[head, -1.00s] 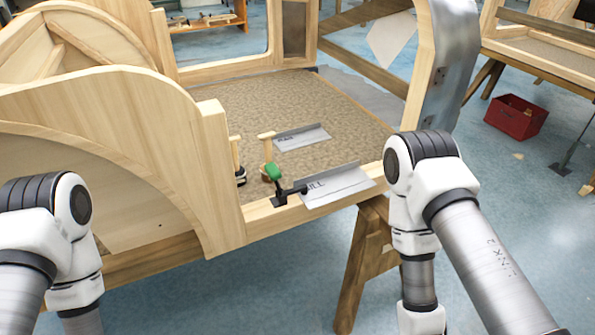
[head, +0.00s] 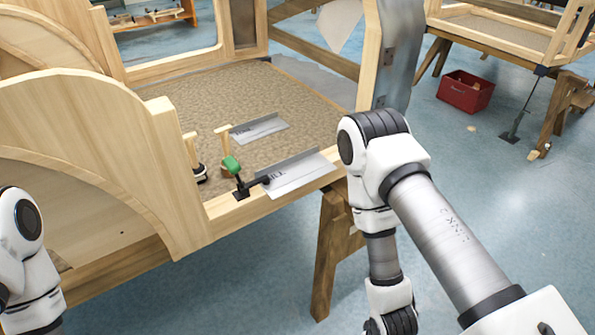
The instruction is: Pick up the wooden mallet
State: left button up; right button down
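Two small upright wooden pieces stand close together inside the wooden bodyframe (head: 168,158), near its front corner in the head view. The left wooden piece (head: 191,148) has something dark and light at its foot. The right wooden piece (head: 225,137) has a short crosswise top, like a mallet standing on end, and its lower part is hidden behind a green-handled clamp (head: 232,165). I cannot tell for certain which of them is the wooden mallet. Both my arms show, but neither gripper is in view.
Two bent metal sheets lie here, one on the carpeted floor (head: 260,128), one on the sill (head: 300,174). A wooden trestle (head: 328,250) supports the frame. A red box (head: 465,92) is on the blue floor (head: 480,190), which is mostly clear at right.

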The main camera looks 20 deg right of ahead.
aim_at(222, 131)
jog(key=i+l, duration=0.15)
jog(key=l, duration=0.25)
jog(key=i+l, duration=0.15)
jog(key=l, duration=0.25)
jog(key=i+l, duration=0.15)
jog(key=l, duration=0.25)
jog(key=i+l+u, duration=0.1)
jog(key=l, duration=0.3)
jog(key=i, duration=0.05)
